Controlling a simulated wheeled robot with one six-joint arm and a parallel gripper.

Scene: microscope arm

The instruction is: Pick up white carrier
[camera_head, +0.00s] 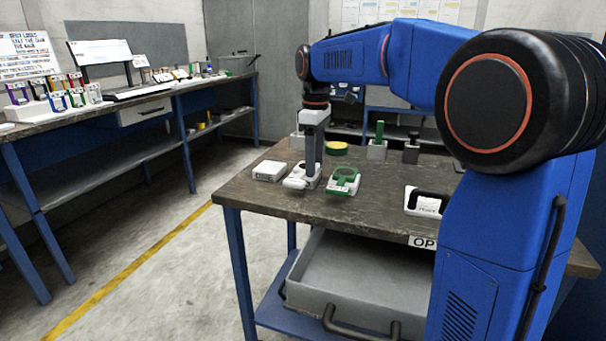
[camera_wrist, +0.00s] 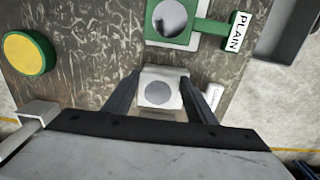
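The white carrier (camera_wrist: 158,91) lies on the table below my gripper. It has a round grey centre, and a white labelled end (camera_wrist: 213,97) shows beyond the right finger. In the head view the carrier (camera_head: 297,183) is partly hidden by my gripper (camera_head: 308,174). In the wrist view my gripper (camera_wrist: 159,95) is open, with one finger on each side of the carrier's square body. Gaps show between fingers and body; contact cannot be told. Its lower part is hidden by the gripper's body.
A green carrier (camera_head: 344,182) labelled PLAIN lies close on the right. A white box (camera_head: 268,170) is on the left. A yellow-green round piece (camera_head: 336,148) and stands (camera_head: 377,149) are behind. A black-handled white block (camera_head: 424,203) is at right. An open grey drawer (camera_head: 350,285) is below.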

